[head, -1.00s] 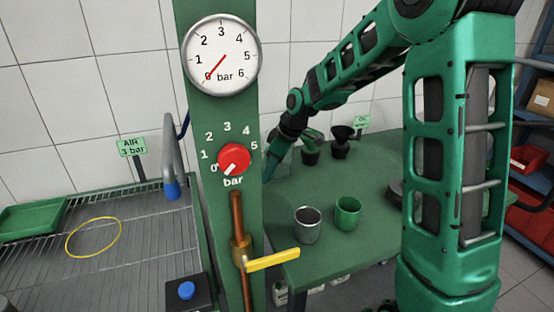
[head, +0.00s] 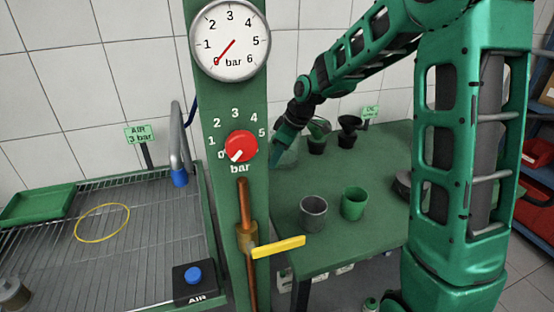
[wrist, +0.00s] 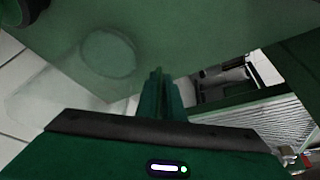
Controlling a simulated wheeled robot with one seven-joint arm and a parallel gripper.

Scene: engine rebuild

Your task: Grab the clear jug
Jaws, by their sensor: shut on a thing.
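The clear jug (head: 289,156) shows as a pale, see-through shape at the left end of the green table, partly hidden by the green post. My gripper (head: 281,143) reaches down to it from the upper right and overlaps it. In the wrist view the fingers (wrist: 160,92) are close together, shut on the jug. Its see-through wall (wrist: 62,92) and a faint round outline lie to the left of the fingers. The handle cannot be made out.
A grey cup (head: 314,214) and a green cup (head: 353,204) stand on the green table (head: 300,250). Black funnel-topped vessels (head: 348,132) stand behind. The post (head: 236,100) with gauge, red knob (head: 241,147) and yellow lever (head: 278,247) stands close on the left.

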